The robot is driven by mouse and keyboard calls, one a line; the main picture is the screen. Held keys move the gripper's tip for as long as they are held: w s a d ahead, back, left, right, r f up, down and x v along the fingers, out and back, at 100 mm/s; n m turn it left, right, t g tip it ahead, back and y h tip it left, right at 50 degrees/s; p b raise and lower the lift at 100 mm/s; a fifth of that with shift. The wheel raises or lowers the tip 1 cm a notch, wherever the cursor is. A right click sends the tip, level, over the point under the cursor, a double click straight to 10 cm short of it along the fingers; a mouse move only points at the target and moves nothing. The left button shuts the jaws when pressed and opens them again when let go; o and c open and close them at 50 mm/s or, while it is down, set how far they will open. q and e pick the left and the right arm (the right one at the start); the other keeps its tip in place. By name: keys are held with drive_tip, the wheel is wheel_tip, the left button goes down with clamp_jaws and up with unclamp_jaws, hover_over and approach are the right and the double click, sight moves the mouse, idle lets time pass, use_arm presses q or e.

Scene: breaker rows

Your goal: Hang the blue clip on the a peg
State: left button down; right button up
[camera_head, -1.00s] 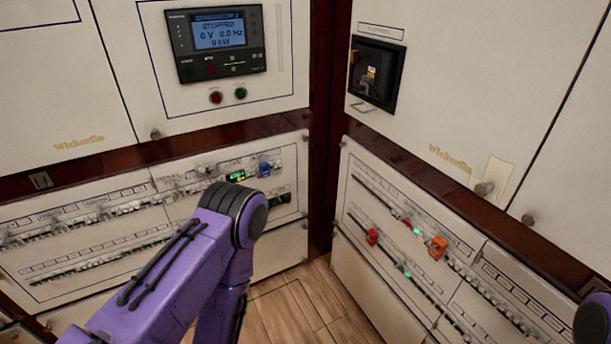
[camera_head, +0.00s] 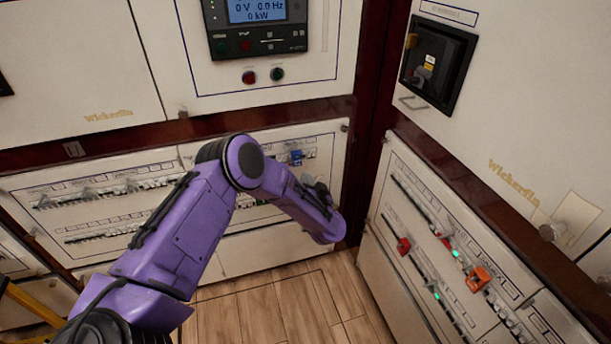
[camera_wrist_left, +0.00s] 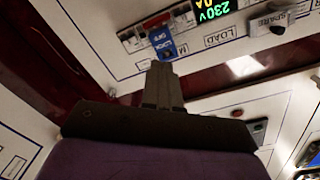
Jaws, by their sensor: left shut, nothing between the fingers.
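The blue clip (camera_head: 296,158) sits on the breaker row of the left-hand cabinet in the head view. In the left wrist view the blue clip (camera_wrist_left: 163,42) shows white lettering and lies just beyond my fingertips. My left gripper (camera_wrist_left: 161,70) is shut and empty, pointing at the row just below the clip, and a gap to the clip cannot be judged. In the head view my purple left arm reaches across the left cabinet, and its wrist end is right of and below the clip. I cannot make out the a peg. My right gripper is not in view.
The right cabinet carries a red device (camera_head: 404,245) and an orange device (camera_head: 478,279). A dark red corner post (camera_head: 372,125) stands between the cabinets. Wooden floor (camera_head: 270,310) is clear.

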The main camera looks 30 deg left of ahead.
sight(297, 157)
use_arm(q)
drive_tip(key=shift+g+y, duration=0.3)
drive_tip(key=shift+y, duration=0.1)
drive_tip(key=b+x, duration=0.1)
drive_tip(key=x, duration=0.1)
drive_tip(key=b+x, duration=0.3)
drive_tip(key=x, duration=0.1)
drive_tip(key=shift+a+r, duration=0.1)
drive_tip(key=shift+r, duration=0.25)
drive_tip(key=shift+w+a+r+b, duration=0.25)
drive_tip(key=shift+w+r+b, duration=0.05)
drive_tip(key=shift+w+a+r, duration=0.1)
drive_tip(key=shift+w+a, duration=0.05)
drive_tip(key=shift+a, duration=0.1)
drive_tip(key=shift+r, duration=0.1)
drive_tip(key=shift+d, duration=0.2)
drive_tip(key=shift+p+v, duration=0.85)
drive_tip(key=shift+p, duration=0.2)
drive_tip(key=shift+s+d, duration=0.25)
drive_tip(key=shift+s, duration=0.1)
drive_tip(key=v, duration=1)
